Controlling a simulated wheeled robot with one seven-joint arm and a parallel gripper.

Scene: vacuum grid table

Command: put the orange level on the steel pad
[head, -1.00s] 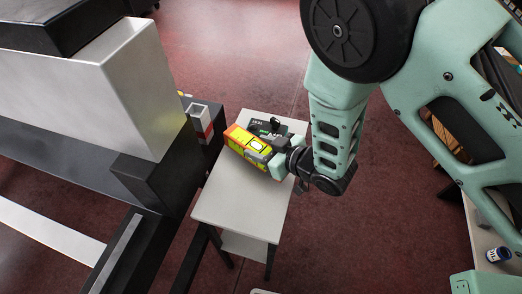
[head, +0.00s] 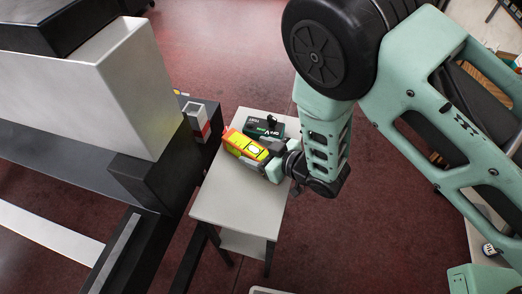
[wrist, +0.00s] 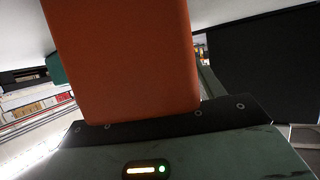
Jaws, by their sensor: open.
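The orange level (head: 243,143), a block with orange and bright yellow-green faces, is at the far part of a small light-grey table (head: 234,202) in the head view. My gripper (head: 268,161) is open at its right end, with the level in front of the jaws. In the wrist view the level's orange face (wrist: 125,60) fills the middle, very close to the gripper's palm. The fingertips are largely hidden, and I cannot tell if they touch it. I cannot pick out a separate steel pad.
A dark green box (head: 262,125) with white lettering lies just behind the level. A dark machine frame with a pale beam (head: 90,90) stands close on the left. The near part of the small table is bare.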

